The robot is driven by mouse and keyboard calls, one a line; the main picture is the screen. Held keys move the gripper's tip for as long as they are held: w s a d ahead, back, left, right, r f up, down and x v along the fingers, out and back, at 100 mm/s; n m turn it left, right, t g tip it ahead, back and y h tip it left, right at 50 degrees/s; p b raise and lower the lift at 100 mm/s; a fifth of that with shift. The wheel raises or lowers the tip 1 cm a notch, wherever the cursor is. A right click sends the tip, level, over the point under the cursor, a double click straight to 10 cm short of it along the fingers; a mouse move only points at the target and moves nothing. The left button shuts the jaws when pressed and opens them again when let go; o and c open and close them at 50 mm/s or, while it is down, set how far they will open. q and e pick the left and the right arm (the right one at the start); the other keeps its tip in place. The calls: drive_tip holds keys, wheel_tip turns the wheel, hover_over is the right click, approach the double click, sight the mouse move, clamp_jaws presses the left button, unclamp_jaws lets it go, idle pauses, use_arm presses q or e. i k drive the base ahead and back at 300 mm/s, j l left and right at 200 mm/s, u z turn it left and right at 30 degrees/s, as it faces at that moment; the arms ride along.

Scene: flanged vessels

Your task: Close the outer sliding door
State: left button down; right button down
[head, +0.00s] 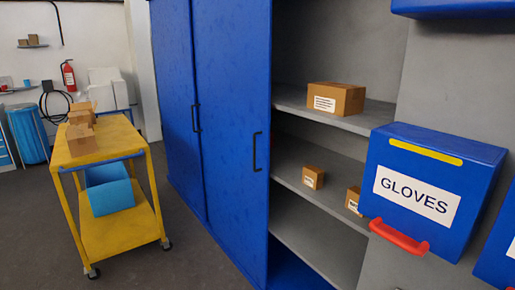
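A tall blue cabinet has two sliding door panels on its left part. The nearer panel (232,130), which looks like the outer sliding door, has a black vertical handle (258,151) close to its right edge. The farther panel (173,100) has its own black handle (195,118). The cabinet stands open to the right of the nearer panel, showing grey shelves (300,160). The cabinet's top is cut off by the frame. Neither of my grippers is in view.
Cardboard boxes (336,98) sit on the shelves inside. A blue GLOVES box (430,185) with a red handle hangs on the grey wall at right. A yellow cart (118,235) with boxes and a blue bin stands left. Grey floor (185,250) is clear between cart and cabinet.

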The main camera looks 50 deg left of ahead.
sight(235, 40)
drive_tip(key=u, duration=1.75)
drive_tip(key=i+j+u, duration=0.45)
drive_tip(key=i+u, duration=0.15)
drive_tip(key=i, duration=0.25)
drive_tip(key=i+j+u, duration=0.1)
drive_tip(key=i+u, duration=0.25)
drive_tip(key=i, duration=0.15)
